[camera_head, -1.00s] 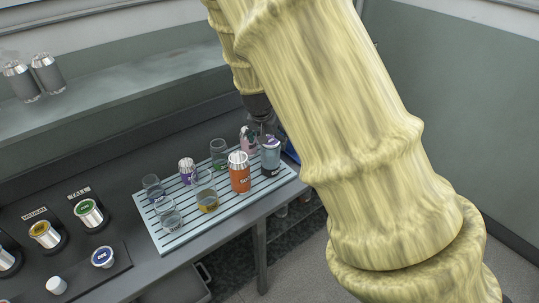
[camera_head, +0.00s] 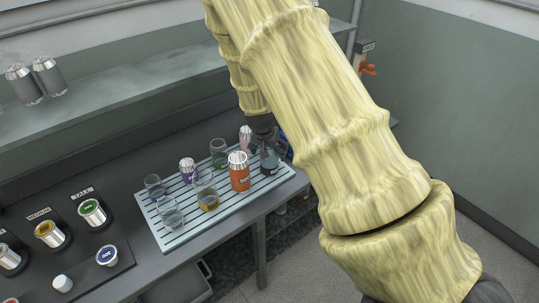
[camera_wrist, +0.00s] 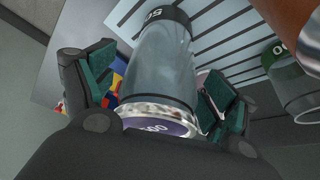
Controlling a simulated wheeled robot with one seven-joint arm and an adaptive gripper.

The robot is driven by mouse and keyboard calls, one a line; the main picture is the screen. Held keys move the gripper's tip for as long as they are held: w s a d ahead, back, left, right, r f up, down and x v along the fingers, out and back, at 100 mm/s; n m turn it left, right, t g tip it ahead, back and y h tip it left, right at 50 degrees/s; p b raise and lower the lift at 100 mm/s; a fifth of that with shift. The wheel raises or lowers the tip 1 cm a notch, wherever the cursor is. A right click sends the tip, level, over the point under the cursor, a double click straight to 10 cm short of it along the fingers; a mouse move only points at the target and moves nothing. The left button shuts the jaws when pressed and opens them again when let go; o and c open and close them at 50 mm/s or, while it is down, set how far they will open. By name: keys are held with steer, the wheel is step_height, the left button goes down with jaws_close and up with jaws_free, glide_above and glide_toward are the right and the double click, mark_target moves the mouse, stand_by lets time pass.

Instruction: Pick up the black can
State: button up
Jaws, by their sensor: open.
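A clear grey can with a black band at its base (camera_wrist: 160,62) stands on the slatted tray, with a silver rim and a purple lid; no fully black can shows. It also shows at the tray's right end in the head view (camera_head: 271,166), partly covered by my gripper (camera_head: 266,140). In the wrist view my gripper (camera_wrist: 152,88) is open, with one green-padded finger on each side of the can. The left finger is apart from it; the right pad is close, and I cannot tell if it touches.
The slatted tray (camera_head: 180,238) also holds an orange can (camera_head: 238,172), a purple can (camera_head: 187,171), a pink can (camera_head: 246,140) and several clear glasses. The orange can is close beside the gripper. Two silver-topped cans (camera_head: 34,80) stand on the shelf.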

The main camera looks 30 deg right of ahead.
steer(key=shift+w+d+f, duration=0.1)
steer(key=shift+d+f, duration=0.05)
steer(key=shift+f, duration=0.25)
steer(key=shift+c, duration=0.2)
steer(key=c, duration=1.5)
steer(key=shift+o, duration=0.2)
steer(key=shift+r, duration=0.2)
